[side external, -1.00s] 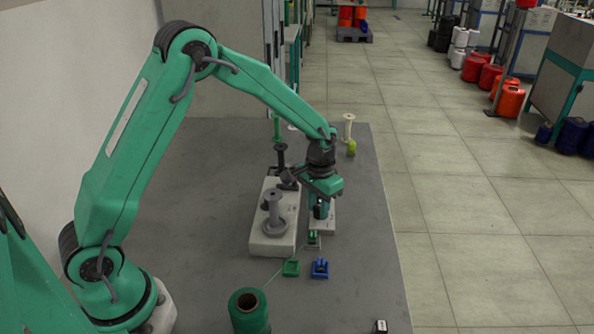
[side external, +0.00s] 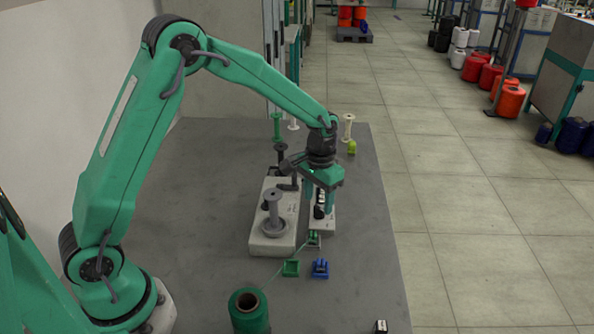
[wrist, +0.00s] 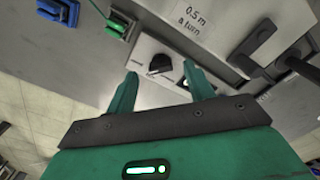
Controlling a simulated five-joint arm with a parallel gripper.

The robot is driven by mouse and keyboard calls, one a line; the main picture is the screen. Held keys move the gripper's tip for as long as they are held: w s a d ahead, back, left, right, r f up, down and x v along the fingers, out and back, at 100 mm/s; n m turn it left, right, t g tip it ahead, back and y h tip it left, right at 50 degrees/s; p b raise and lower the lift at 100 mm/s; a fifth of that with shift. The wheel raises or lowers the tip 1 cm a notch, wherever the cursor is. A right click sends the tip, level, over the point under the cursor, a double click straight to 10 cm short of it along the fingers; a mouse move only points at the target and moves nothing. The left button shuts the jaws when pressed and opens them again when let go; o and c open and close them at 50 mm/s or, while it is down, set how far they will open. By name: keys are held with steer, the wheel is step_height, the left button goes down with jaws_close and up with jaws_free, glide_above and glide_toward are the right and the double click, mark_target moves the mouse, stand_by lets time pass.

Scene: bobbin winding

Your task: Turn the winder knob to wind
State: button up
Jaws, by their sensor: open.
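The winder knob, a black knob (wrist: 160,64), sits on a small pale box (wrist: 143,48) with a "0.5 m a turn" label beside it. My gripper (wrist: 160,71) is open, and in the wrist view its green fingertips appear on either side of the knob. In the side external view my gripper (side external: 319,210) points down over the pale box (side external: 323,226). I cannot tell whether the fingers touch the knob. The grey winder block (side external: 266,243) stands left of it, with a grey bobbin (side external: 273,206) upright on it. A green thread cone (side external: 248,318) stands in front.
A green thread runs from the cone towards a green clip (side external: 314,239). A green part (side external: 291,268) and a blue part (side external: 320,268) lie in front. A cream spool (side external: 347,127) and a green spool (side external: 276,127) stand behind. The table's right side is mostly clear.

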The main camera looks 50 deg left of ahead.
mark_target(318, 209)
steer(key=shift+r, duration=2.55)
steer(key=shift+r, duration=0.1)
steer(key=s+a+r+t, duration=0.2)
steer(key=s+r+t, duration=0.1)
steer(key=s+r, duration=0.85)
steer(key=s+r+t, duration=0.2)
steer(key=s, duration=1.1)
steer(key=shift+s+a+t, duration=0.25)
steer(key=shift+a+t, duration=0.05)
